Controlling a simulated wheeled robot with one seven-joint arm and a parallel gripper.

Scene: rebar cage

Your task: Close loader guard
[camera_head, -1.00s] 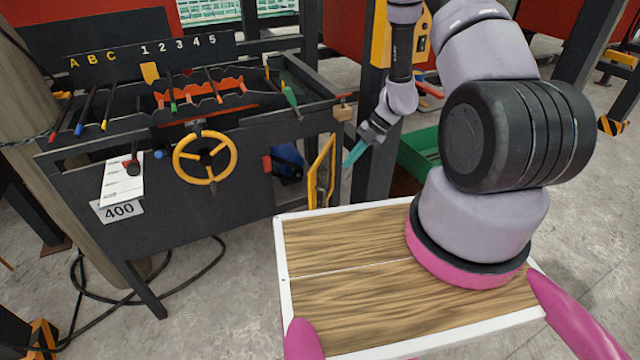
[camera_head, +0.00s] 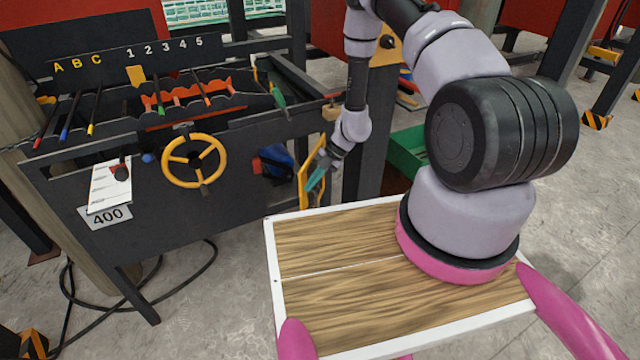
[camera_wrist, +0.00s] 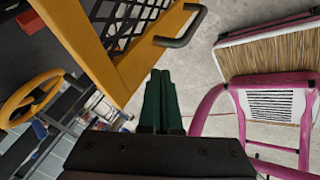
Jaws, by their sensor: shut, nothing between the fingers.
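The loader guard (camera_head: 311,176) is a yellow-framed panel standing swung out from the right end of the dark machine front. In the wrist view the guard (camera_wrist: 128,72) shows its yellow frame, dark mesh and a dark bar handle (camera_wrist: 184,30). My gripper (camera_head: 317,180) is at the guard's right side, its teal fingers very near the frame. In the wrist view my gripper (camera_wrist: 161,85) is shut and empty, the fingertips just below and left of the handle. I cannot tell whether the fingers touch the frame. The opening beside the guard shows a blue thing (camera_head: 277,164) inside.
A yellow handwheel (camera_head: 194,160) sits on the machine front, left of the opening. A green bin (camera_head: 408,152) stands on the floor to the right. A dark post (camera_head: 372,150) rises behind my gripper. My wooden deck (camera_head: 340,235) is in front.

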